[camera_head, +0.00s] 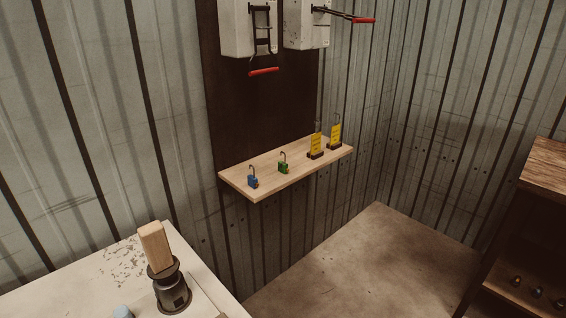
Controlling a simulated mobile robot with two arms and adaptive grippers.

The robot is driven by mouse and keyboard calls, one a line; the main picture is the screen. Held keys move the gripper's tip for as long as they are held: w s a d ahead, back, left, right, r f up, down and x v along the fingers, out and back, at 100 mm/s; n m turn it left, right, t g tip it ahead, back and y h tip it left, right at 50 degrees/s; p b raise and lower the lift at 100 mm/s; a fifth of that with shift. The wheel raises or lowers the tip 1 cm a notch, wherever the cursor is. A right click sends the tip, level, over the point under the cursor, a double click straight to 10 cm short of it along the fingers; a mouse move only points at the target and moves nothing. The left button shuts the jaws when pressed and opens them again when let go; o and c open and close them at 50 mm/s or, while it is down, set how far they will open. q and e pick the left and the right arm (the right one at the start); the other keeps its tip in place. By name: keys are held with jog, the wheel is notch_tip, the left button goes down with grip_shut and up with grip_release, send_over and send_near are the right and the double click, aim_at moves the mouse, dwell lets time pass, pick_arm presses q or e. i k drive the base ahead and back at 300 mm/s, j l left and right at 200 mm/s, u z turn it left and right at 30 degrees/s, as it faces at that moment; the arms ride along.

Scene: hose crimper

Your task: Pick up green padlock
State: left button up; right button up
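A small green padlock (283,168) with a dark open-looking shackle stands upright on a light wooden wall shelf (262,194), left of the shelf's middle. A blue padlock (252,182) stands to its left, nearer the shelf's left end. Two yellow tags on dark bases, one nearer (316,146) and one farther (335,135), stand to its right. Neither of my grippers is in this view.
Two white boxes with red-handled levers (263,72) hang on the dark panel above the shelf. A pale table (70,290) with a dark device (172,288) under a wooden block (155,246) is at lower left. A wooden cabinet (545,165) stands right. Floor (375,255) between is clear.

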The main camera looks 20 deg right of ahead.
aim_at(282, 166)
jog(key=k+l, duration=0.1)
jog(key=l, duration=1.3)
jog(key=i+l, duration=0.8)
jog(key=l, duration=0.2)
